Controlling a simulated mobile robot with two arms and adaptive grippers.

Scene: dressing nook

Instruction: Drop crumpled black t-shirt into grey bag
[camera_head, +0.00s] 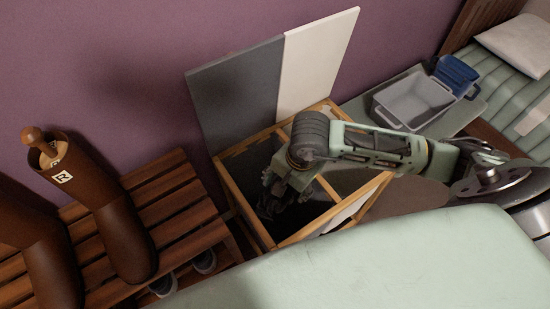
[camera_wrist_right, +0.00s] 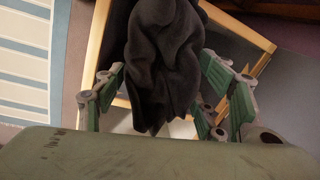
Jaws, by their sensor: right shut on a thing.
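The crumpled black t-shirt (camera_wrist_right: 163,62) hangs between the fingers of my right gripper (camera_wrist_right: 166,92) in the wrist view. In the head view the right gripper (camera_head: 282,192) points down over the left part of a wooden-framed hamper (camera_head: 228,187). The dark t-shirt (camera_head: 267,206) shows beneath it, hard to tell from the dark interior. The grey bag (camera_head: 247,165) appears to be the dark left compartment, in front of the raised grey lid (camera_head: 238,95). The arm hides part of the opening. I cannot tell how deep the t-shirt hangs. My left gripper is not in view.
A raised white lid (camera_head: 317,62) stands beside the grey one against the purple wall. A slatted wooden bench (camera_head: 185,215) with brown boots (camera_head: 112,215) and shoes below stands left. A grey bin (camera_head: 412,100) sits at right. A pale green surface (camera_head: 400,260) fills the front.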

